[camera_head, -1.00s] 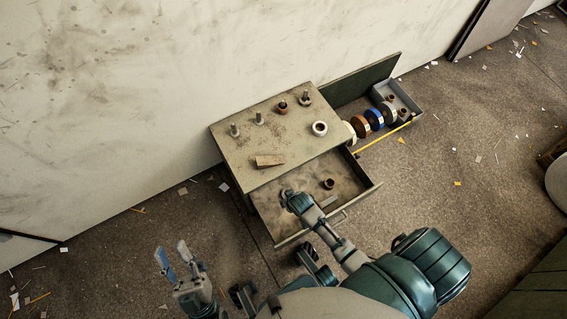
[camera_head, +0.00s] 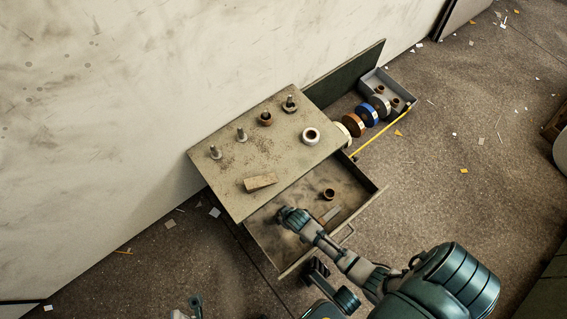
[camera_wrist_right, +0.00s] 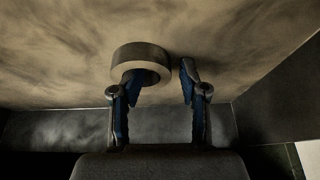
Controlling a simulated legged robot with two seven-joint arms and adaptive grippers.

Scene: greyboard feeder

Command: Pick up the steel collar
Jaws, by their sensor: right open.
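A short grey ring, which looks like the steel collar (camera_wrist_right: 141,63), shows in the right wrist view on the drawer's stained floor. My right gripper (camera_wrist_right: 160,78) is open there, its left fingertip overlapping the ring's near side and its right fingertip clear to the right. I cannot tell whether the left finger touches it. In the head view my right gripper (camera_head: 284,214) reaches down into the open drawer (camera_head: 350,212) and seems to hide this ring. My left gripper (camera_head: 190,308) is mostly cut off at the bottom edge, away from the cabinet.
A brown ring (camera_head: 328,193) and a flat grey piece (camera_head: 330,215) lie in the drawer. The cabinet top (camera_head: 235,175) bears several posts, a pale ring (camera_head: 311,136) and a wooden block (camera_head: 260,182). Coloured rolls (camera_head: 367,114) and a grey bin (camera_head: 388,85) stand behind. Drawer walls surround my right gripper.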

